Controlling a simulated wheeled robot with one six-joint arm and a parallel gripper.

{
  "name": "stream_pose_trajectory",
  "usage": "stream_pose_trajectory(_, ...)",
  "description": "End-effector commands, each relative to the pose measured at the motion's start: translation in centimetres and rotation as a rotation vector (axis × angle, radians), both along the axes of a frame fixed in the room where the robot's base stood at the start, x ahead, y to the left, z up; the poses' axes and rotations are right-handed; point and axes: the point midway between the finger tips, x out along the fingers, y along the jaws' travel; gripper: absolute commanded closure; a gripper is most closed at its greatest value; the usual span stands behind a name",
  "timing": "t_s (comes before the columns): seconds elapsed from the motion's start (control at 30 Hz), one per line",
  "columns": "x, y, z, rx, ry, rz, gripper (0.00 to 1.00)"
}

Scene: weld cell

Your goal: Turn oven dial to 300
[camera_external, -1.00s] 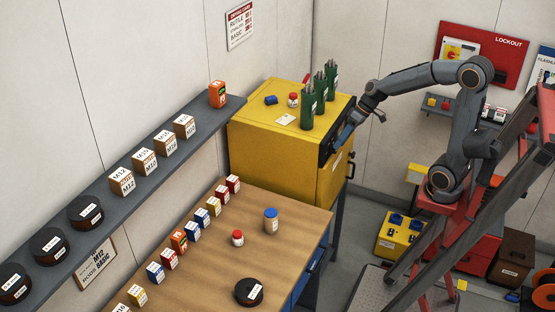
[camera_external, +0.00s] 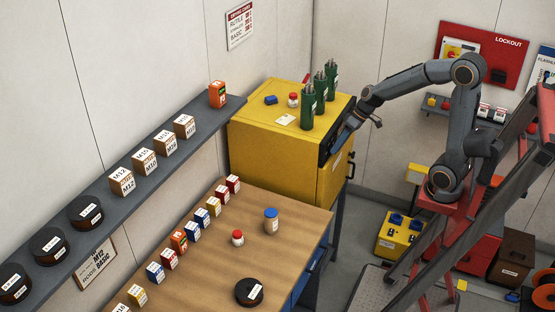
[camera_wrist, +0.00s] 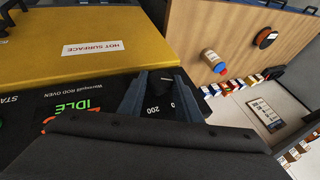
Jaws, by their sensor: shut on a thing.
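The yellow rod oven (camera_external: 270,150) stands in the back corner, with its dark control panel on the side facing my arm. My gripper (camera_external: 345,135) is at that panel; the dial is hidden in the external view. In the wrist view, my gripper's two fingers (camera_wrist: 160,95) straddle the dark dial (camera_wrist: 166,84) and are shut on it. A "200" mark shows between the fingers. The "300" mark and the dial's pointer cannot be made out. A green "IDLE" readout (camera_wrist: 83,108) shows on the panel, partly covered by my gripper body.
Several green canisters (camera_external: 320,92) stand on the oven top close to my wrist. A wooden bench (camera_external: 200,275) with small boxes and jars is in front of the oven.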

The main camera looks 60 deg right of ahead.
Motion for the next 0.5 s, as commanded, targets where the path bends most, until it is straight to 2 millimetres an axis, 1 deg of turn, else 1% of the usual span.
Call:
stream_pose_trajectory(0.27,0.21,-0.38,-0.38,0.095,-0.004,-0.004,0.91)
stream_pose_trajectory(0.5,0.24,-0.71,-0.81,0.281,-0.004,-0.004,0.91)
